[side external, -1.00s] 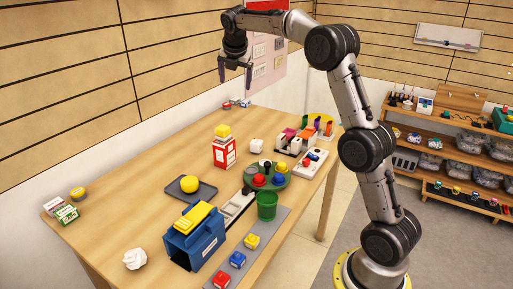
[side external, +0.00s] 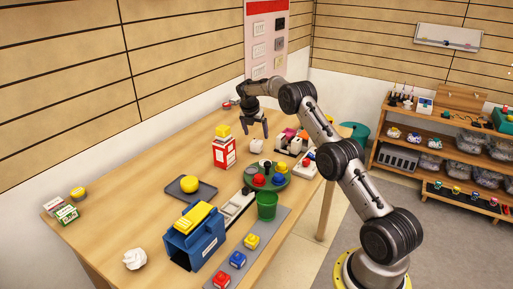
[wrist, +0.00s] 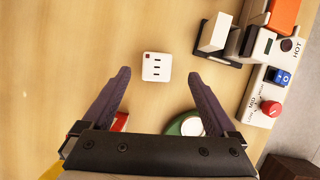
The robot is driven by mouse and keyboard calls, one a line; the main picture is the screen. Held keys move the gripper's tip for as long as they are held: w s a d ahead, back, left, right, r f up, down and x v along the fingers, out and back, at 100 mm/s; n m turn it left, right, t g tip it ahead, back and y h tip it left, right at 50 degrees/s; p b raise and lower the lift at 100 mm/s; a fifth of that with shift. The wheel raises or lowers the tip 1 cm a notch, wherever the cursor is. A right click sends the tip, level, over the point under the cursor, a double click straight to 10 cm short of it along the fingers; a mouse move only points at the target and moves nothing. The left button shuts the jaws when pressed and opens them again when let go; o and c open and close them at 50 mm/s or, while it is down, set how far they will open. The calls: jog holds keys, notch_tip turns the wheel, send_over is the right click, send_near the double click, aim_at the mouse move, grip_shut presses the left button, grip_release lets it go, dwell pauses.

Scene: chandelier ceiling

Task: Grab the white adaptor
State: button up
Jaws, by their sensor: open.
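The white adaptor (side external: 257,146) is a small white cube on the wooden table, right of the red-and-white box. In the wrist view the adaptor (wrist: 157,67) shows dark slots and a small dark red mark on its top face. My gripper (side external: 257,134) is open and empty, pointing down above the adaptor. In the wrist view the adaptor appears between the two fingertips of my gripper (wrist: 158,75), with space on each side. I cannot tell the exact height gap.
A red-and-white box (side external: 224,153) with a yellow top stands to the left. A holder (side external: 291,143) with white and coloured items and a white control panel (wrist: 266,95) are to the right. A green round tray (side external: 280,184) stands nearer the front.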

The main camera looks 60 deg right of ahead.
aim_at(256, 141)
jog(key=shift+a+x, duration=0.15)
jog(key=shift+x, duration=1.45)
jog(key=shift+a+x, duration=0.15)
jog(key=shift+x, duration=1.45)
jog(key=shift+w+f, duration=0.1)
jog(key=shift+w, duration=0.05)
grip_shut()
